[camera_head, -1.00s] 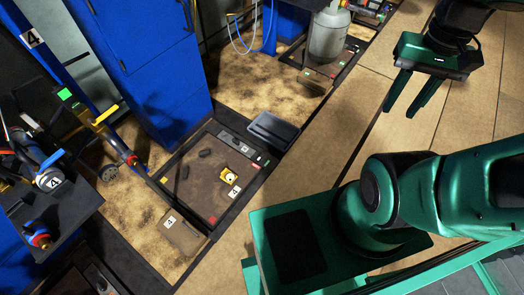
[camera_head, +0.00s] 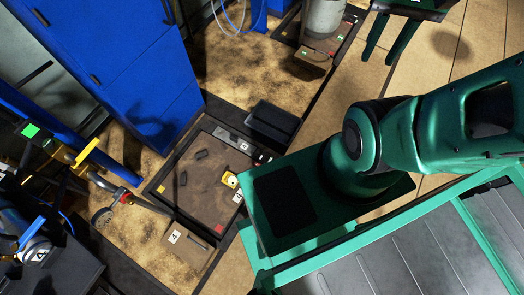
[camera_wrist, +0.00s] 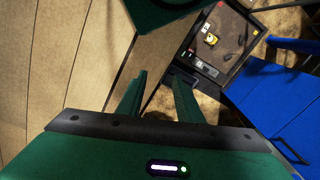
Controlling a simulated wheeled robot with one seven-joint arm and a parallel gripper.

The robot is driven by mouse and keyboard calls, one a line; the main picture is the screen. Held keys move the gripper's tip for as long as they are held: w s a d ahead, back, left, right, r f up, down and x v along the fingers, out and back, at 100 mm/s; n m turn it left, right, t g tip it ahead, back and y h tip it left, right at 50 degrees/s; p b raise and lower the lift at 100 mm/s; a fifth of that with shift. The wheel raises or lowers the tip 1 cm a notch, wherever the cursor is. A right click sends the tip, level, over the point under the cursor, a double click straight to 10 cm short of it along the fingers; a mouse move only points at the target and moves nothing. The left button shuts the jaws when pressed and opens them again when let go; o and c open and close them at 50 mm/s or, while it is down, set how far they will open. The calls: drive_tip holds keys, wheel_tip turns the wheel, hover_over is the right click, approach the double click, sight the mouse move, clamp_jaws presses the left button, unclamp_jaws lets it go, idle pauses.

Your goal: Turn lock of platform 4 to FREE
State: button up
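Platform 4 (camera_head: 208,185) is a brown square plate in a dark frame, set in the floor in the head view; my base hides its lower right edge. A yellow piece (camera_head: 230,180) and two small dark blocks lie on it. A brown box marked 4 (camera_head: 187,247) with a dark bar on top stands at its near edge. I cannot make out which part is the lock, or its FREE marking. My gripper (camera_head: 381,62) is open and empty, at the upper right, well away from the platform. The wrist view shows its fingers apart (camera_wrist: 160,76) and the platform (camera_wrist: 214,56) beyond.
A dark tray (camera_head: 272,123) sits at the platform's far right corner. A tall blue cabinet (camera_head: 115,60) stands behind. Pipes with a yellow handle (camera_head: 88,150) are at the left. A grey cylinder (camera_head: 323,28) stands on another platform. Bare floor lies to the right.

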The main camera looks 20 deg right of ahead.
drive_tip(key=w+d+f+h, duration=0.15)
drive_tip(key=w+f, duration=0.35)
drive_tip(key=w, duration=0.5)
drive_tip(key=w+d+f, duration=0.2)
drive_tip(key=w+f, duration=0.2)
drive_tip(key=w, duration=0.7)
drive_tip(key=w+a+f+m, duration=0.1)
drive_tip(key=w+a+f, duration=0.1)
drive_tip(key=w+f, duration=0.65)
drive_tip(key=w+a+f, duration=0.2)
drive_tip(key=w+f, duration=0.2)
drive_tip(key=f, duration=0.9)
drive_tip(key=m+y, duration=0.2)
drive_tip(key=m, duration=0.1)
approach(263, 154)
drive_tip(key=shift+h, duration=0.25)
drive_tip(key=f, duration=0.8)
drive_tip(key=shift+s+a+f, duration=0.15)
drive_tip(key=shift+a, duration=0.05)
